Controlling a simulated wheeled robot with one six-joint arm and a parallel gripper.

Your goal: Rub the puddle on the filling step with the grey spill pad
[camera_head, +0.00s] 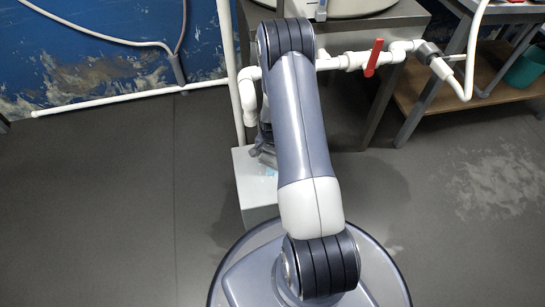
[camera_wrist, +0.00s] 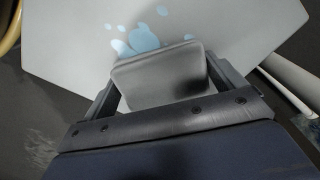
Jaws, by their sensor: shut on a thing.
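The filling step (camera_head: 246,187) is a light grey block on the floor, partly hidden behind my arm; its pale top fills the upper part of the wrist view (camera_wrist: 230,25). The puddle (camera_wrist: 143,38) is a light blue patch with several small drops around it on the step's top. My gripper (camera_wrist: 168,84) is shut on the grey spill pad (camera_wrist: 150,78), a flat rounded block. The pad lies over the near part of the step and its far edge overlaps the puddle's near side in the picture. I cannot tell whether the pad touches the step.
White pipework with a red valve handle (camera_head: 373,57) runs behind the step at a grey bench (camera_head: 418,22). A wooden-shelved table (camera_head: 425,100) stands at the right. The dark floor (camera_head: 120,200) on the left is clear.

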